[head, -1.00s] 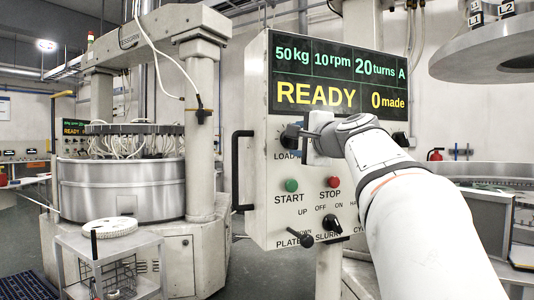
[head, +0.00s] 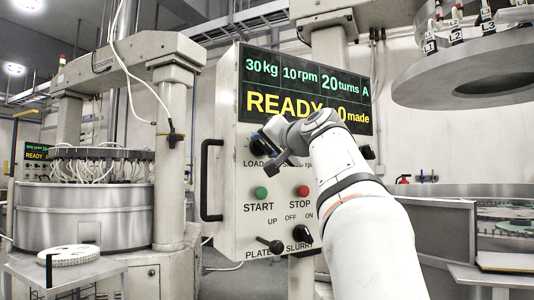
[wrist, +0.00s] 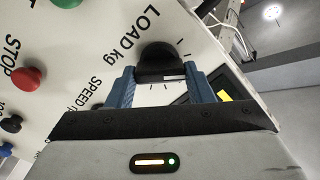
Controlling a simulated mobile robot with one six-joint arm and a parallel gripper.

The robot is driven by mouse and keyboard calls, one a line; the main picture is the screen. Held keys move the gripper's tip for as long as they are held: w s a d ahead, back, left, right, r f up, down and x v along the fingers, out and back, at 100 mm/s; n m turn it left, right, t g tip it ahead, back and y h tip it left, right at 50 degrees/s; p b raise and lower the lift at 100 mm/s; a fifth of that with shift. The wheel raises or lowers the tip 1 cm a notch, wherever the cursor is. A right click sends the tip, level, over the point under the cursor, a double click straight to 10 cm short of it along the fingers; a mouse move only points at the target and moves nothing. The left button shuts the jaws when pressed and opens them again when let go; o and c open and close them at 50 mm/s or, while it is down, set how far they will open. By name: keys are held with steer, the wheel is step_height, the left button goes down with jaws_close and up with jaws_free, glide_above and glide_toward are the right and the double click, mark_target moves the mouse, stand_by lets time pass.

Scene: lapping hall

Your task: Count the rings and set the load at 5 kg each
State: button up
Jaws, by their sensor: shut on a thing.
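The control panel (head: 228,190) carries a display (head: 306,97) reading 30 kg, 10 rpm, 20 turns A, READY and 0 made. My gripper (head: 272,146) is at the panel's LOAD knob, below the display's left part. In the wrist view my gripper (wrist: 158,78) has its two blue fingers shut on the black LOAD kg knob (wrist: 158,58), one on each side. My arm covers part of the panel's right side, including most of the speed marking. At the right edge a machine table (head: 508,222) shows pale green shapes; I cannot make out separate rings there.
The panel has a green START button (head: 261,193), a red STOP button (head: 303,191), a PLATE lever (head: 270,244) and a black handle (head: 205,180). A large grey annular plate (head: 440,85) hangs upper right. A white toothed disc (head: 68,255) lies on a cart at left.

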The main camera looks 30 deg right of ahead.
steer(key=shift+f+n+b, duration=0.1)
steer(key=shift+n+b, duration=0.3)
steer(key=shift+n, duration=0.6)
steer(key=o, duration=1)
steer(key=s+b, duration=0.1)
steer(key=s, duration=0.7)
steer(key=shift+d, duration=0.2)
steer(key=shift+w, duration=0.1)
